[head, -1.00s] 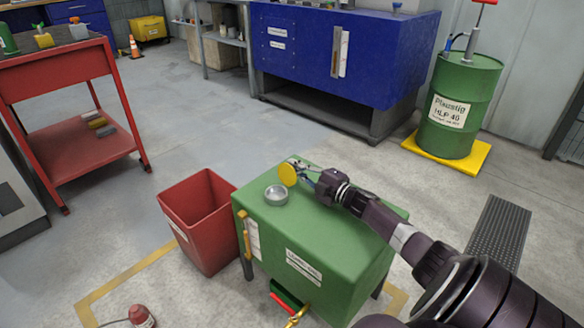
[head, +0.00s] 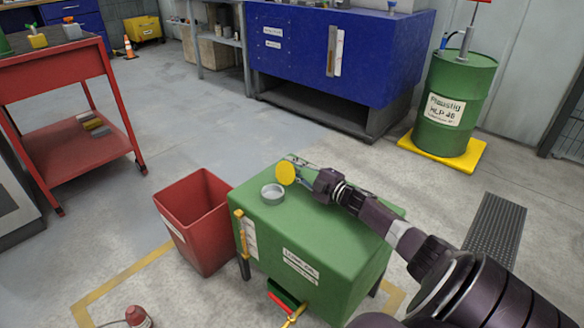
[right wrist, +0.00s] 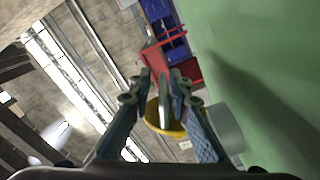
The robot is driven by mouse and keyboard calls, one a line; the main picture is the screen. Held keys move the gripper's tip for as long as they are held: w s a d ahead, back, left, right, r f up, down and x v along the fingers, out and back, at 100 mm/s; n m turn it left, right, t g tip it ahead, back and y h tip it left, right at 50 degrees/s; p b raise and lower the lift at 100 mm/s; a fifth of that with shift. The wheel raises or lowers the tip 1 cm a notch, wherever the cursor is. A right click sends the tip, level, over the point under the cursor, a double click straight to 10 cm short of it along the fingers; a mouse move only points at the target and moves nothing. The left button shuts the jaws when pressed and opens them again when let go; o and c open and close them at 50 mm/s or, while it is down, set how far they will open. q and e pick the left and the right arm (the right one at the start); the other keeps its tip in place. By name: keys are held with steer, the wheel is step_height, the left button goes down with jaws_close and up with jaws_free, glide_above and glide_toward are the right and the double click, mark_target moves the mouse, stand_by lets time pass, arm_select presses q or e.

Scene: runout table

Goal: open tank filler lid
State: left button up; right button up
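The green tank (head: 330,235) stands on legs in the middle of the head view. Its grey filler neck (head: 272,194), a short ring, is on the top near the left corner. The round yellow lid (head: 286,173) is tipped up beside and behind the neck, leaving the neck uncovered. My right gripper (head: 303,179) reaches over the tank top to the lid. In the right wrist view its fingers (right wrist: 162,78) converge on a thin greyish part with the yellow lid (right wrist: 152,115) behind it; the exact contact is partly hidden. My left gripper is out of view.
A red bin (head: 190,222) stands close against the tank's left side. A red cart (head: 75,150), a blue cabinet (head: 340,50) and a green drum (head: 455,100) stand farther back. Open floor (head: 230,130) lies between them. A small red object (head: 137,316) is at the bottom left.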

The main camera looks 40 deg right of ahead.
steer(key=shift+o, duration=0.3)
steer(key=shift+s+f, duration=0.1)
steer(key=s, duration=0.8)
steer(key=s+d, duration=0.1)
steer(key=s, duration=0.2)
steer(key=shift+s, duration=0.4)
